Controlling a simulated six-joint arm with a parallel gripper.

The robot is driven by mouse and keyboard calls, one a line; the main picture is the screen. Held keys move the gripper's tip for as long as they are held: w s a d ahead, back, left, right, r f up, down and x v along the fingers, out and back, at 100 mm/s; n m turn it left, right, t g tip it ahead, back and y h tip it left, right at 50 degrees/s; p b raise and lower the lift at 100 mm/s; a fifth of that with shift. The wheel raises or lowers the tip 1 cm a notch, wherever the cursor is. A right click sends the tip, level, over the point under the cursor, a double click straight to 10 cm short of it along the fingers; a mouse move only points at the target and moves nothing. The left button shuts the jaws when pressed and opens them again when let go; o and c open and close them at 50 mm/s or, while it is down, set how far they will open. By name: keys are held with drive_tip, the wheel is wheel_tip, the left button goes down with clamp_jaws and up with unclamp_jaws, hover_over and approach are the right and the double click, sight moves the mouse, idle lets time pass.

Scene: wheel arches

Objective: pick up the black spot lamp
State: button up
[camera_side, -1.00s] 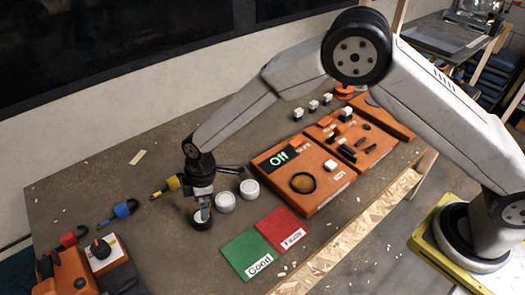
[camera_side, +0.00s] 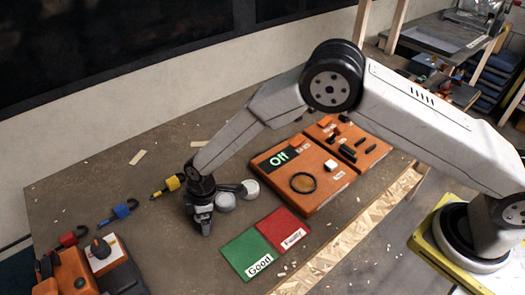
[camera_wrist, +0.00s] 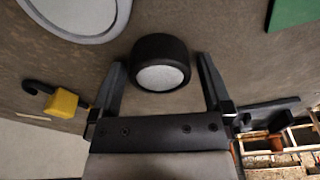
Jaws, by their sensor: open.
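The black spot lamp (camera_wrist: 160,47) shows in the wrist view as a short black cylinder with a pale round face. It lies between the tips of my gripper's two fingers (camera_wrist: 160,65), with a gap visible on both sides. My gripper is open and empty. In the side view my gripper (camera_side: 205,229) points down low over the table, left of the green card, and the black lamp is hidden behind it.
Two white round lamps (camera_side: 226,202) stand just right of my gripper. The green "Good" card (camera_side: 247,250) and red "Faulty" card (camera_side: 284,228) lie to the right. A yellow-and-black hook (camera_side: 171,184) lies to the left. An orange tester (camera_side: 305,180) stands farther right.

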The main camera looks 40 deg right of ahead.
idle(0.5)
drive_tip(key=c, duration=1.1)
drive_tip(key=shift+r, duration=0.1)
drive_tip(key=shift+r, duration=0.85)
drive_tip(key=shift+s+d+r, duration=1.1)
drive_tip(key=shift+s+r, duration=0.75)
drive_tip(key=shift+s, duration=0.2)
drive_tip(key=shift+s+d+r, duration=1.05)
drive_tip(key=shift+s+r, duration=0.75)
drive_tip(key=shift+s, duration=0.3)
drive_tip(key=shift+s+d+r, duration=1.1)
drive_tip(key=shift+s+r, duration=0.75)
drive_tip(key=shift+s, duration=0.2)
